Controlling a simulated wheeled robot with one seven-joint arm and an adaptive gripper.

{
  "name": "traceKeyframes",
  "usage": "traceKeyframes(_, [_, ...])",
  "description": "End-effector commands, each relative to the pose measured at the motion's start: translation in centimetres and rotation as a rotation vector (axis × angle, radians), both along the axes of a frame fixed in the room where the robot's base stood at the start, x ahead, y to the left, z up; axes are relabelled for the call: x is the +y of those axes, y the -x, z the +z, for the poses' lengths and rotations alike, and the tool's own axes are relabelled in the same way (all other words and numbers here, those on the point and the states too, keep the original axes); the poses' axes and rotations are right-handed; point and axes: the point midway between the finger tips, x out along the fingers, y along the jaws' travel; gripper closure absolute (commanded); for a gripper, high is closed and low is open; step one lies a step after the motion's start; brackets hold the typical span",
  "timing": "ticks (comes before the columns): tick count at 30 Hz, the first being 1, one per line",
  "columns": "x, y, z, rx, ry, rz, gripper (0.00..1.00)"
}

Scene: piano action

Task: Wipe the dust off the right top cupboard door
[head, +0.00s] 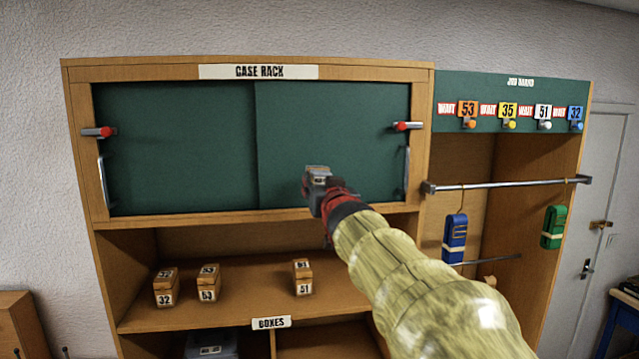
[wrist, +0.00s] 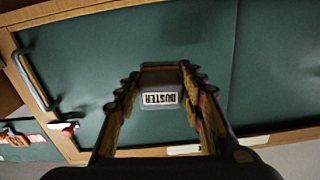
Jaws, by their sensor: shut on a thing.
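The right top cupboard door (head: 335,120) is a dark green sliding panel under the "CASE RACK" sign, and it is closed. It fills much of the wrist view (wrist: 100,50), which is upside down. My gripper (head: 317,182) is in front of the lower left part of this door. It is shut on a grey duster (wrist: 160,98) with a white "DUSTER" label. I cannot tell whether the duster touches the door.
The left green door (head: 180,150) is beside it. Red-tipped knobs (head: 405,126) and metal handles stick out at the outer sides. Small numbered boxes (head: 303,278) stand on the shelf below. A rail (head: 500,184) with blue and green hanging items is at the right.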

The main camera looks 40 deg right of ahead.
Motion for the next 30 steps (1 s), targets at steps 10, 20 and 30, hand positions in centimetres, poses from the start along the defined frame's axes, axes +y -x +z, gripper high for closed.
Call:
traceKeyframes(10, [0.1,0.2,0.0,-0.001,0.001,0.0,0.85])
traceKeyframes(20, [1.4,2.4,0.2,-0.002,0.001,0.0,0.85])
traceKeyframes(30, [1.6,2.5,0.0,-0.001,0.001,0.0,0.85])
